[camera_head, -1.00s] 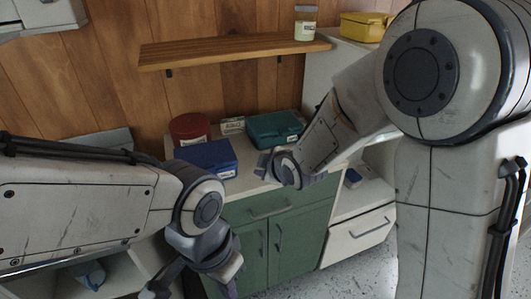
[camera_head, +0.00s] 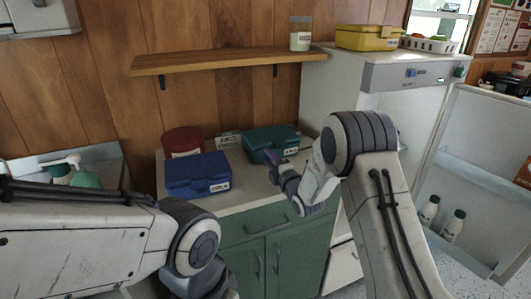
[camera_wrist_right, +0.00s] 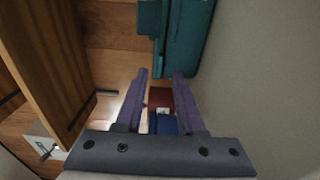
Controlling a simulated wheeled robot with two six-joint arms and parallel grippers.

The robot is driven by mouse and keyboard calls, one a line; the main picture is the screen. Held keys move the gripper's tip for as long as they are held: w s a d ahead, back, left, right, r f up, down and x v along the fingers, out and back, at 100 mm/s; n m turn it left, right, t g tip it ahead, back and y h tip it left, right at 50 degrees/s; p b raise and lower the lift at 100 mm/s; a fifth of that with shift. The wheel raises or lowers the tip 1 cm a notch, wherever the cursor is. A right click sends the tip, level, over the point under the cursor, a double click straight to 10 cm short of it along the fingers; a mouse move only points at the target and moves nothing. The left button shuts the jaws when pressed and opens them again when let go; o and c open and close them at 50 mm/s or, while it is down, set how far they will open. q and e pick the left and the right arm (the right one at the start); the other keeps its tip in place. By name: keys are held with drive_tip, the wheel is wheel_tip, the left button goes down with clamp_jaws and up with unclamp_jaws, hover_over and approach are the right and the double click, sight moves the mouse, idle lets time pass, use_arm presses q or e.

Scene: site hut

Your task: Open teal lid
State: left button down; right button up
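The teal box (camera_head: 258,146) stands on the counter against the wood wall, and its lid looks shut. It has a white label on its front. In the right wrist view the teal box (camera_wrist_right: 188,45) lies just beyond the fingertips, with a small block-like part sticking out on its left side. My right gripper (camera_wrist_right: 160,76) is open, with nothing between its fingertips. In the head view the right gripper (camera_head: 286,165) is at the box's front, partly covering it; I cannot tell whether they touch. My left arm comes in at lower left, its fingers outside the picture.
A wooden shelf (camera_head: 215,61) hangs above. A white fridge-like cabinet (camera_head: 340,85) stands close on the right. The counter's front has bare room.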

drive_tip(key=shift+x, duration=1.6)
clamp_jaws()
